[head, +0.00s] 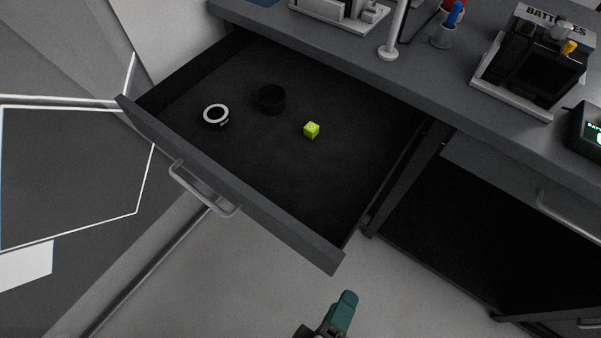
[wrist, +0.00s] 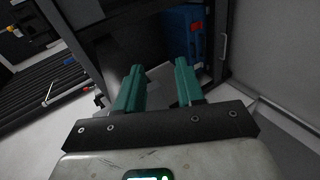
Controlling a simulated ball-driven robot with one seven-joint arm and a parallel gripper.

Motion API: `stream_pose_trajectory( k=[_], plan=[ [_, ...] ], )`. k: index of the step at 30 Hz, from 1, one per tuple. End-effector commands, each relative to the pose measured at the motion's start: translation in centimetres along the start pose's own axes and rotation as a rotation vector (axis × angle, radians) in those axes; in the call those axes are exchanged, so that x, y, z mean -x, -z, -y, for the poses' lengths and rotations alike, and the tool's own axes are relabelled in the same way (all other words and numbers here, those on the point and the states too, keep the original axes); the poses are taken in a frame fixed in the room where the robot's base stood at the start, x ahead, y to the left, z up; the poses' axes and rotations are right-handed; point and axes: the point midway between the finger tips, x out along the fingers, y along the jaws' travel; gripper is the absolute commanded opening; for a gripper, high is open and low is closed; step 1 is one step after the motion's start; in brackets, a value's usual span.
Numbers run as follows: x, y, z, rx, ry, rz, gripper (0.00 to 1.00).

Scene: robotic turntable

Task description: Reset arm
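My gripper (wrist: 160,95) shows in the wrist view with its two teal fingers apart and nothing between them. In the head view only part of my gripper (head: 342,308) shows at the bottom edge, in front of the open drawer and apart from it. The rest of my arm is mostly out of view there.
A desk (head: 420,75) carries a battery holder (head: 535,65). Floor (head: 240,270) is clear below the drawer.

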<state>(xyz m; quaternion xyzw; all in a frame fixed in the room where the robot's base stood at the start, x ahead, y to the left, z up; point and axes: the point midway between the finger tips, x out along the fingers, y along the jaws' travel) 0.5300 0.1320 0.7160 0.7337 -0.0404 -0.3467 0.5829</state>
Motion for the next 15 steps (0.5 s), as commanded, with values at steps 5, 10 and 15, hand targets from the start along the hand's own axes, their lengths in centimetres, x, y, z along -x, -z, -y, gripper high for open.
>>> stream_pose_trajectory(
  k=[5,10,15],
  plan=[
    [-5.6,-3.9,0.3,-0.118,0.165,0.184,0.38],
    [-10.5,-9.0,1.3,-0.303,0.381,0.372,0.38],
    [-13.1,-13.4,2.1,-0.513,0.583,0.497,0.38]
  ],
)
